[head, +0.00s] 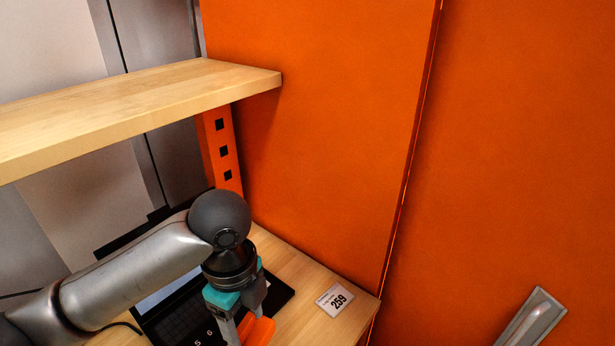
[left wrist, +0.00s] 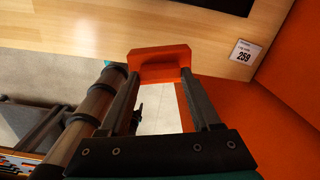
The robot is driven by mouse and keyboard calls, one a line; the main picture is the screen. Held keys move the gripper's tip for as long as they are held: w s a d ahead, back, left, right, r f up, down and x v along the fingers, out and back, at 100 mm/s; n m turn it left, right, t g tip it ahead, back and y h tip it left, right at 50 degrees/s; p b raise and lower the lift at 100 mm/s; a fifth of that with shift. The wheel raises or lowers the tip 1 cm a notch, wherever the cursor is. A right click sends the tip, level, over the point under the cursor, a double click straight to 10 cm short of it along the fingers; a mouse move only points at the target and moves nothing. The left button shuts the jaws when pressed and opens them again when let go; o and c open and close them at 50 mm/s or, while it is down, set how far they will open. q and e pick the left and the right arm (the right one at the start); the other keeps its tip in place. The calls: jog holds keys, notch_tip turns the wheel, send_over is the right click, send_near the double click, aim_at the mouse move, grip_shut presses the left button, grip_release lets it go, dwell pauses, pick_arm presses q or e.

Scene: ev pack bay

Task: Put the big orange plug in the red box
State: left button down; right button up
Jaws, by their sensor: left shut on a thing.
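My left gripper (head: 243,326) is shut on the big orange plug (head: 261,332), seen at the bottom of the head view. In the left wrist view the orange plug (left wrist: 160,58) sits between the two dark fingertips of my left gripper (left wrist: 160,72). The plug is by the front edge of the wooden desk (left wrist: 75,25); I cannot tell whether it touches it. The red box is not seen in either view. My right gripper is not in view.
A dark laptop (head: 180,318) lies on the desk behind my left gripper. A white label marked 259 (head: 335,299) is at the desk's right corner. A wooden shelf (head: 150,105) hangs above. A tall orange panel (head: 320,130) closes the right side.

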pick_arm(q)
jog(key=f+n+b, duration=0.1)
jog(key=n+b, duration=0.1)
jog(key=n, duration=0.1)
jog(key=a+f+n+b, duration=0.1)
jog(key=f+n+b, duration=0.1)
jog(key=n, duration=0.1)
jog(key=a+f+n+b, duration=0.1)
jog(key=n+b, duration=0.1)
jog(key=n, duration=0.1)
jog(key=shift+w+a+f+b, duration=0.1)
jog(key=shift+f+b, duration=0.1)
jog(key=shift+b, duration=0.2)
jog(key=a+f+n+b, duration=0.1)
jog(key=n+b, duration=0.2)
jog(key=n, duration=0.1)
jog(key=a+f+n+b, duration=0.1)
jog(key=f+n+b, duration=0.1)
jog(key=n, duration=0.3)
jog(key=s+f+n+b, duration=0.1)
jog(key=n+b, duration=0.3)
jog(key=shift+a+f+n, duration=0.3)
jog(key=shift+a+f, duration=0.1)
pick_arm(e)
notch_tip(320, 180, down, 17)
